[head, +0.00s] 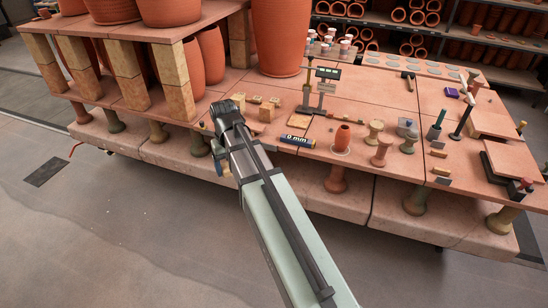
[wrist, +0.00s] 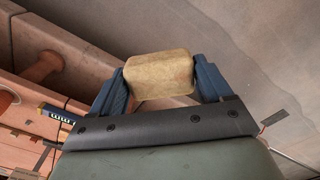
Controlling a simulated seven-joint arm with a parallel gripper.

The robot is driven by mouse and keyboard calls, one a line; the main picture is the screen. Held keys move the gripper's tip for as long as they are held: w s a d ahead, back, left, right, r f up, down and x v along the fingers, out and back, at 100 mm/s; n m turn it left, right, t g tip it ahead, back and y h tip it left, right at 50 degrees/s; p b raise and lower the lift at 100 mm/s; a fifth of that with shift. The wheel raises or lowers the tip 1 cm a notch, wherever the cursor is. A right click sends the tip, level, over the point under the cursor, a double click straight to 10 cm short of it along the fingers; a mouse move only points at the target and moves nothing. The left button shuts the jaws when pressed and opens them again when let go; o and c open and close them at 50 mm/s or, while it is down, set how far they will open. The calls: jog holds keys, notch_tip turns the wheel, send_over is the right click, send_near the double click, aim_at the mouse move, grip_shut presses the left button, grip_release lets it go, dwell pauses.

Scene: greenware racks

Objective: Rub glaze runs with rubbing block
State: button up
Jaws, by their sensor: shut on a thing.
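My gripper (wrist: 158,84) is shut on a tan, rounded rubbing block (wrist: 159,74), with one blue finger on each side of it in the wrist view. In the head view my gripper (head: 218,158) hangs just off the front edge of the table, mostly hidden behind my arm. The block is above the floor, apart from any pot. A small orange pot (head: 343,138) stands upright on the table to the right of my gripper. I cannot make out glaze runs on any pot at this size.
A dark blue cylinder marked "mm" (head: 297,141) lies near the table's front edge (head: 360,180). Tan blocks (head: 266,112) and a small stand with a display (head: 326,74) are behind it. A raised shelf on brick posts (head: 126,75) bears large pots at left.

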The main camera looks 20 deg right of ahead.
jog(key=s+d+f+m, duration=0.1)
jog(key=s+d+m, duration=0.15)
jog(key=d, duration=1.05)
jog(key=s+d+m, duration=0.2)
jog(key=s+d, duration=0.2)
jog(key=d, duration=0.8)
jog(key=s+d+f+m, duration=0.1)
jog(key=s+d+m, duration=0.2)
jog(key=d, duration=1)
jog(key=s+d+f+m, duration=0.1)
jog(key=s+d+m, duration=0.1)
jog(key=s+d, duration=0.9)
jog(key=s+d+f+m, duration=0.1)
jog(key=s+d+m, duration=0.25)
jog(key=d, duration=1.35)
jog(key=s+d+f+m, duration=0.1)
jog(key=s+d+m, duration=0.1)
jog(key=s+d, duration=0.9)
jog(key=w+d+m, duration=0.3)
jog(key=w+d, duration=0.3)
jog(key=d, duration=0.6)
jog(key=shift+d+f, duration=0.25)
jog(key=shift+d, duration=0.05)
